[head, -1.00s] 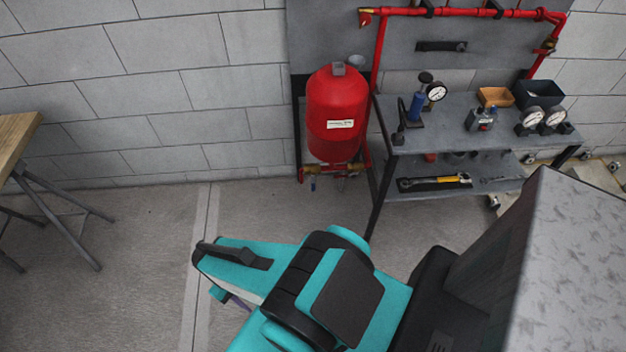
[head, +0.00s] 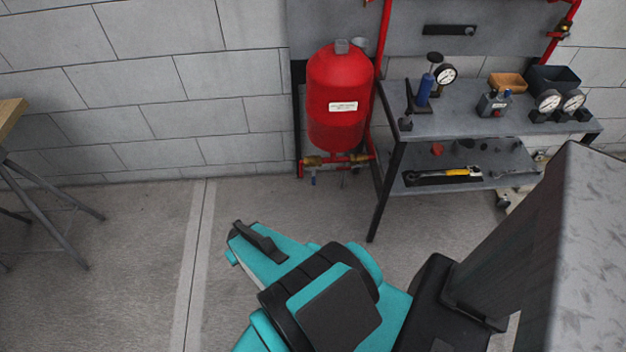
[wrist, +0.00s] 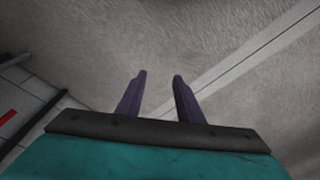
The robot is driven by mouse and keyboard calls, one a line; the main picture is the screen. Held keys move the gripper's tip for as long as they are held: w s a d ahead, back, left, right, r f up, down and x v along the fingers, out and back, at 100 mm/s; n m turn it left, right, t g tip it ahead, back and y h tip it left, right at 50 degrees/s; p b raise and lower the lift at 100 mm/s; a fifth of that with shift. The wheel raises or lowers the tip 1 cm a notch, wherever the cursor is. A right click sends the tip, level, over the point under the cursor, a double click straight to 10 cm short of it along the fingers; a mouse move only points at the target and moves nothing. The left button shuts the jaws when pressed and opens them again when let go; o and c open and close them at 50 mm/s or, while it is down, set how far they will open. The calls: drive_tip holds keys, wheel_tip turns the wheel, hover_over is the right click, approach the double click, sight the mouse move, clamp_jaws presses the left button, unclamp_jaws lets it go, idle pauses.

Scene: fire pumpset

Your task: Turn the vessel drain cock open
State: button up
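The red vessel (head: 338,98) stands upright against the block wall in the head view, left of the grey bench. Below it runs a short red pipe with brass fittings (head: 313,161). A small blue handle (head: 313,180) hangs under the left fitting, probably the drain cock; it is too small to tell its position. In the wrist view my gripper (wrist: 159,76) shows two dark fingers standing apart with bare floor between them. It is open and empty. The head view shows my teal arm well in front of the vessel, with the fingers hidden.
The grey bench (head: 450,118) right of the vessel bears gauges, a blue-bodied tool and bins. Its lower shelf (head: 500,160) holds a yellow-handled wrench (head: 455,173). A wooden table (head: 10,115) stands at far left. The floor (head: 140,230) before the vessel is clear.

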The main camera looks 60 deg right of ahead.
drive_tip(key=w+d+f+m+t+h+b, duration=0.25)
drive_tip(key=d+b, duration=0.35)
drive_tip(key=d, duration=0.4)
drive_tip(key=w+d+f+m+t+h+b, duration=0.1)
drive_tip(key=d+f+t+h+b, duration=0.3)
drive_tip(key=d, duration=0.6)
drive_tip(key=s+d+r+m+t+h+b, duration=0.1)
drive_tip(key=s+d+r+h+b, duration=0.1)
drive_tip(key=s+d+b, duration=0.3)
drive_tip(key=s+d+r+m+t+h+b, duration=0.1)
drive_tip(key=s+d+h+b, duration=0.4)
drive_tip(key=d, duration=0.6)
wheel_tip(320, 180, up, 3)
drive_tip(key=shift+s+f+m+b, duration=0.2)
drive_tip(key=shift+s+m+b, duration=0.15)
drive_tip(key=shift+m+b, duration=0.6)
drive_tip(key=shift+w+d+f+b, duration=0.1)
drive_tip(key=shift+w+b, duration=0.05)
drive_tip(key=shift+b, duration=0.25)
